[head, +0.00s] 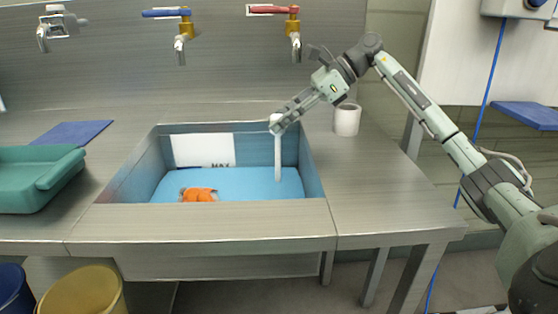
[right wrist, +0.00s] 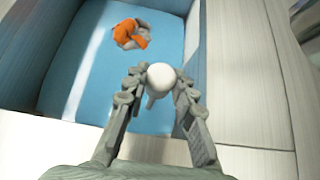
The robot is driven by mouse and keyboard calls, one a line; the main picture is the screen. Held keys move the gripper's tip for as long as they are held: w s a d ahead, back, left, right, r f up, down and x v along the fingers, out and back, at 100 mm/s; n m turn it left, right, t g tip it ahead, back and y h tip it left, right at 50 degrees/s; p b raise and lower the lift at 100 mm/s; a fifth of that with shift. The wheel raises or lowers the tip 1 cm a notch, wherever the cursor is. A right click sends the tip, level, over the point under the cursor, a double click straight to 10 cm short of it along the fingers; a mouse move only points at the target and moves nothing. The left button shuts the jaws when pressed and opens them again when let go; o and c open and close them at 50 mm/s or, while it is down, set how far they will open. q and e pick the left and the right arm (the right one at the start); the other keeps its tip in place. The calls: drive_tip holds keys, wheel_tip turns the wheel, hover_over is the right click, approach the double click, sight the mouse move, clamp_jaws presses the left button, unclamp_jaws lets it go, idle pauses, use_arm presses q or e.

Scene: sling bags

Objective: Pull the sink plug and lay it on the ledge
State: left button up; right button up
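A tall white plug (head: 278,158) with a round knob stands upright in the right part of the sink (head: 135,180). Its knob also shows in the right wrist view (right wrist: 161,76). My right gripper (head: 275,127) is at the plug's top, just under the knob. In the right wrist view its fingertips (right wrist: 162,80) flank the knob, one on each side. The knob hides whether they press on the stem. The plug's lower end meets the blue surface in the sink. The steel ledge (head: 370,190) runs along the sink's right side. My left gripper is not in view.
An orange and grey object (head: 200,195) lies in the sink. Taps hang above on the back wall. A green tub (head: 35,180) and blue mat (head: 72,134) lie left. The ledge before the cup is clear.

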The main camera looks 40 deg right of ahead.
clamp_jaws()
drive_tip(key=shift+r, duration=0.15)
drive_tip(key=shift+r+p, duration=2)
drive_tip(key=shift+r, duration=0.6)
